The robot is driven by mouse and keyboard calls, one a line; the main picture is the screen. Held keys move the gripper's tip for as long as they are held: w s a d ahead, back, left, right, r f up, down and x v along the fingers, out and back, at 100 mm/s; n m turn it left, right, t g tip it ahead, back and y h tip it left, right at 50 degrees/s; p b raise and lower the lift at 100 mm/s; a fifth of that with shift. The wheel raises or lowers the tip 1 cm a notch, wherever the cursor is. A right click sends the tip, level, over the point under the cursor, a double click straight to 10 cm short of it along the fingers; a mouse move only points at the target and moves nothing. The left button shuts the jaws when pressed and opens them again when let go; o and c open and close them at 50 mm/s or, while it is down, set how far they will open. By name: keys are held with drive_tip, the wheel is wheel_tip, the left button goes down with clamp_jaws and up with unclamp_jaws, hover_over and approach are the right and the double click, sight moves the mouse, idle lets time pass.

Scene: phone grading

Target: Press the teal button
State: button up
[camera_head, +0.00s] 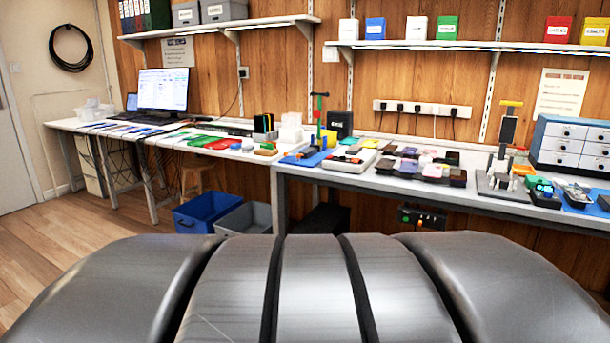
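No teal button can be told for certain at this size. A small teal-green piece (544,189) shows on a dark block at the right of the near workbench (300,171), beside a press-like stand (500,170). A dark box (420,217) with small coloured spots, one of them green, hangs under the bench front; its details are too small to read. My gripper is not in view. Large dark grey curved parts, likely my own body, fill the bottom of the view and hide the floor there.
Several phone-like items and trays crowd the benchtop. A blue crate (207,212) and a grey crate (245,219) stand on the floor below. A monitor (162,89) sits on the left desk. Open wooden floor lies at left.

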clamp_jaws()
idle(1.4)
